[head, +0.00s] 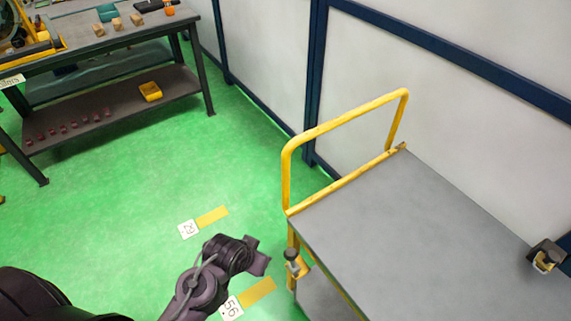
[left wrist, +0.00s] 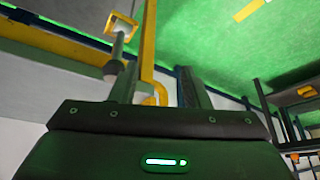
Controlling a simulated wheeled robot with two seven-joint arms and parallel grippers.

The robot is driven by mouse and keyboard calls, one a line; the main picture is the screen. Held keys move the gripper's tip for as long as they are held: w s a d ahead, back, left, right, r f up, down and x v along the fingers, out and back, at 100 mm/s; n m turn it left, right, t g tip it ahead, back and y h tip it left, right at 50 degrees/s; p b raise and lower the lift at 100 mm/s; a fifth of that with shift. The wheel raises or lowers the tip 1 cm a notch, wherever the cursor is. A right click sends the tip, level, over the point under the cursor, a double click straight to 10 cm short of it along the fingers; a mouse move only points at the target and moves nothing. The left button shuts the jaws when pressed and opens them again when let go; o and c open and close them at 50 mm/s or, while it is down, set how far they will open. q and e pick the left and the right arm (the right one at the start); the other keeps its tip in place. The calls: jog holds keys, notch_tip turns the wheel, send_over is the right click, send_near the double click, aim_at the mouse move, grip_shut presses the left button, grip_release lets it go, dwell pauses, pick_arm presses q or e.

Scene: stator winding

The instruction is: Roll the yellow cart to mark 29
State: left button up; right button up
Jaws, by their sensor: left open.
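The yellow cart (head: 430,240) stands at the right, with a flat grey top and a tall yellow push handle (head: 345,122) at its far left end. A small grey knob with a yellow bracket (head: 292,266) sits on its left side. My left gripper (head: 266,262) is just left of this bracket. In the left wrist view my left gripper (left wrist: 157,80) is open, with a yellow bar (left wrist: 149,45) seen between its fingers; contact cannot be told. A floor card (head: 188,230), hard to read, lies beside a yellow strip. My right gripper is not seen.
Another card (head: 231,307), apparently 56, lies beside a yellow strip (head: 258,291) near my left arm. A workbench (head: 120,40) with blocks stands at the upper left. White wall panels (head: 470,110) run behind the cart. Green floor (head: 130,190) between bench and cart is clear.

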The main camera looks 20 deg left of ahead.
pick_arm(q)
jog(key=w+r+t, duration=0.4)
jog(key=w+r, duration=0.2)
jog(key=n+t+p, duration=0.1)
jog(key=t, duration=0.8)
send_near(284, 173)
jog(key=w, duration=0.4)
jog(key=shift+w+r+h, duration=0.3)
jog(key=shift+r, duration=0.05)
jog(key=w+p, duration=0.1)
jog(key=w, duration=0.2)
jog(key=w+p, duration=0.1)
jog(key=w, duration=0.2)
jog(key=shift+w+d+f, duration=0.15)
jog(key=shift+w+d, duration=0.05)
jog(key=shift+w, duration=0.15)
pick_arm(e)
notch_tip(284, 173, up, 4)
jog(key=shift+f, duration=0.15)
pick_arm(q)
grip_shut()
